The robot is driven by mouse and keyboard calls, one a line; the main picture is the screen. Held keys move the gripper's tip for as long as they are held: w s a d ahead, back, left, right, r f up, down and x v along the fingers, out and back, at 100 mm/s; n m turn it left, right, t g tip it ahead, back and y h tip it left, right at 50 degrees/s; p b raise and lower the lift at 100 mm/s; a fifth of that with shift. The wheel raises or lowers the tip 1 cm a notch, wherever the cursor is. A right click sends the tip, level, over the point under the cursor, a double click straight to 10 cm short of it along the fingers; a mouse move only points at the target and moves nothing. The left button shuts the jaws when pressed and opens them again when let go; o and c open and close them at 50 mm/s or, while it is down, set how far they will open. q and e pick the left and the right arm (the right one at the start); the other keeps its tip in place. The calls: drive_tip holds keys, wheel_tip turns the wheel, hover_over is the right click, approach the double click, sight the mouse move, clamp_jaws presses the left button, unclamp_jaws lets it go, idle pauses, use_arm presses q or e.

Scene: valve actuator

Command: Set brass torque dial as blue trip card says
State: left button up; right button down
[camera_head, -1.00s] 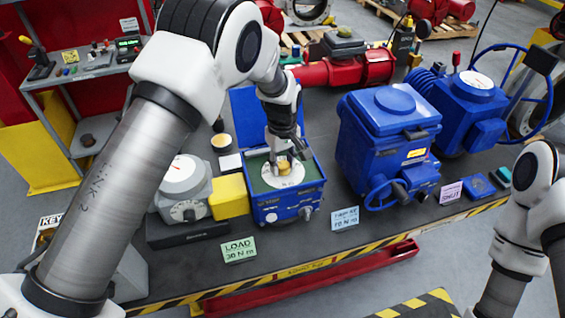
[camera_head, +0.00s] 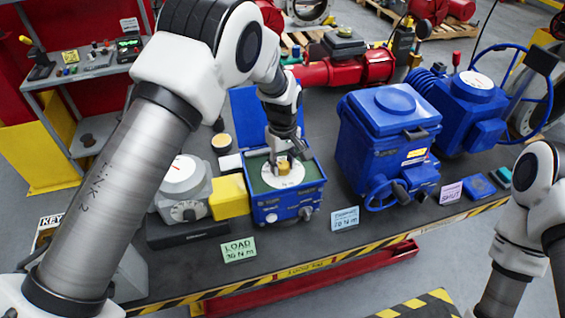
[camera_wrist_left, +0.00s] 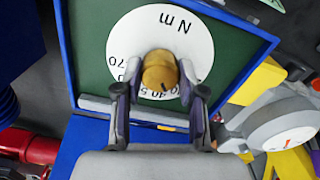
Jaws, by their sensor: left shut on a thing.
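The brass torque dial (camera_head: 284,168) is a knob on a white scale disc inside an open blue box (camera_head: 290,207). My left gripper (camera_head: 285,163) is shut on it from above. In the left wrist view the fingers (camera_wrist_left: 158,92) sit on both sides of the brass knob (camera_wrist_left: 160,70). The white scale (camera_wrist_left: 122,43) shows "N m" and "70"; other numbers are partly hidden by the knob and fingers. A dark mark shows low on the knob. The blue trip card (camera_head: 345,218) stands at the bench front; its number is blurred, ending in "N m". My right gripper is out of view.
A green load card (camera_head: 239,249) reads about "30 N m". A pink card (camera_head: 451,193) reads "SHUT". A yellow coupling and grey gauge unit (camera_head: 184,184) stand left of the box. A blue actuator with handwheel (camera_head: 388,140) stands to its right. Bench between cards is clear.

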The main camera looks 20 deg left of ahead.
sight(283, 164)
use_arm(q)
drive_tip(key=shift+s+f, duration=0.2)
drive_tip(key=o, duration=1.1)
drive_tip(key=shift+o, duration=0.2)
drive_tip(key=shift+d+r, duration=0.1)
drive_tip(key=shift+r, duration=0.05)
drive_tip(key=shift+w, duration=0.1)
drive_tip(key=shift+r, duration=0.4)
wheel_tip(283, 164, up, 11)
